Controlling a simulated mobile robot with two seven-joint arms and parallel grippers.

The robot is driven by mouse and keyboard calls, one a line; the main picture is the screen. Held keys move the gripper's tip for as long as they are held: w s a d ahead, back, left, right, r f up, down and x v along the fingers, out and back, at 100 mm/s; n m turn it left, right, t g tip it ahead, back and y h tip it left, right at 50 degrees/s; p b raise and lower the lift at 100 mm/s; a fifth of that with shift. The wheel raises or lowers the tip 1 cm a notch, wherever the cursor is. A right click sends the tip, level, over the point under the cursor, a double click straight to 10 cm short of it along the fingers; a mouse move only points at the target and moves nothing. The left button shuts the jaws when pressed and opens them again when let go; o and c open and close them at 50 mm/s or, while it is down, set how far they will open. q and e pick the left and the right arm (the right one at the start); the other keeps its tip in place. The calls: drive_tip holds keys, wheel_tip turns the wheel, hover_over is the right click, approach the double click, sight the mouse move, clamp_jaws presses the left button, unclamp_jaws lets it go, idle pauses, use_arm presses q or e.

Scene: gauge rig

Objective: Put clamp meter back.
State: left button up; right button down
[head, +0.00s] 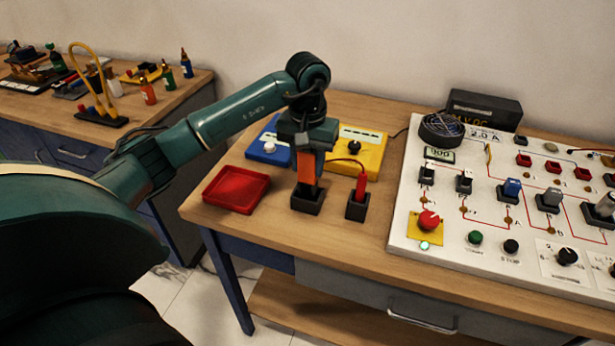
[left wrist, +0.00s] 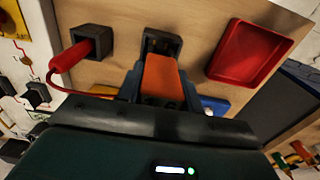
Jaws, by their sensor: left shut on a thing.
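My left gripper (head: 308,170) is shut on an orange and dark object, which I take to be the clamp meter (head: 306,174). The meter is upright, directly over a square black holder (head: 307,203) on the table. Its lower end meets the holder's opening; how deep it sits is hard to tell. In the left wrist view the orange body (left wrist: 163,78) lies between the fingers, with the black holder (left wrist: 161,42) just beyond it. My right gripper is in neither view.
A second black holder (head: 357,209) with a red probe (head: 361,184) and its cable stands just right. A red tray (head: 236,189) lies left. Blue (head: 268,148) and yellow (head: 357,150) bases are behind. A white switch panel (head: 480,200) fills the right. The table's front edge is close.

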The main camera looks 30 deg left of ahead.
sight(308, 177)
use_arm(q)
drive_tip(key=shift+f, duration=2.15)
drive_tip(key=o, duration=1.1)
drive_tip(key=shift+c, duration=0.2)
drive_tip(key=shift+r, duration=0.1)
wheel_tip(308, 177, up, 12)
drive_tip(key=shift+r+b, duration=0.1)
drive_tip(key=shift+b, duration=0.55)
